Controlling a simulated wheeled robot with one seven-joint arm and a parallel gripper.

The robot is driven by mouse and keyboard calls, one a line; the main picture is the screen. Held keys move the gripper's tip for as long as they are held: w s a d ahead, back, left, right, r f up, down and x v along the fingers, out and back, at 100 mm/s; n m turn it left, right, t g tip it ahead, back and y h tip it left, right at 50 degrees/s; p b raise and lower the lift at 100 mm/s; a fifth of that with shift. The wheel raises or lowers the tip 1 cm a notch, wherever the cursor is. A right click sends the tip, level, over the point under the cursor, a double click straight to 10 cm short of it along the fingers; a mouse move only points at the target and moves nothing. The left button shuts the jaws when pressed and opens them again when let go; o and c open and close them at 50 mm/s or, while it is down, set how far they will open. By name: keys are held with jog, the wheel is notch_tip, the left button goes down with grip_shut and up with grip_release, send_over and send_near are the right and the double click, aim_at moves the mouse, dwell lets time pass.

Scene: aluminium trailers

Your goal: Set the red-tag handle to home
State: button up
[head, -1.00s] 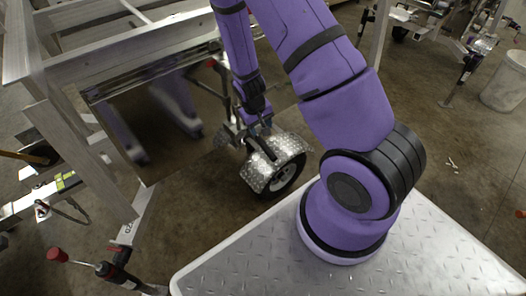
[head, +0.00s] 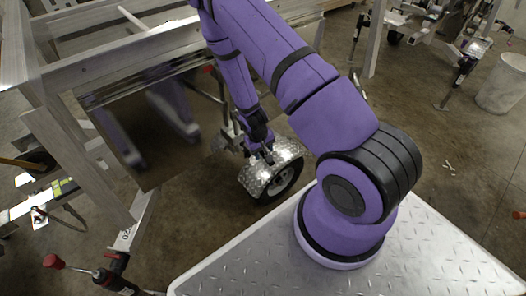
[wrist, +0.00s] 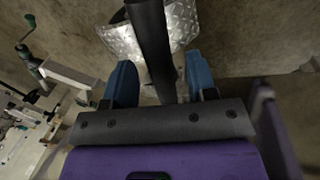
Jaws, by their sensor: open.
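My gripper (head: 266,155) hangs at the end of the purple arm, over the silver tread-plate wheel fender (head: 272,172) of the trailer. In the wrist view my gripper (wrist: 160,84) has its two blue fingers apart. A dark bar (wrist: 152,40) runs down the picture between them; I cannot tell whether the fingers touch it. No red tag shows on this bar, and I cannot tell whether it is the red-tag handle. A small red-ended part (head: 208,69) shows by the trailer frame. A red-knobbed crank (head: 53,262) shows at lower left.
The aluminium trailer frame (head: 120,62) with a shiny panel (head: 150,130) stands left of my arm. A white bucket (head: 502,85) stands at far right. In the wrist view a green-knobbed crank (wrist: 28,22) is at upper left. Brown floor around the fender is open.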

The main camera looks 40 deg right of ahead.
jog(key=shift+d+f, duration=0.1)
jog(key=shift+f, duration=0.25)
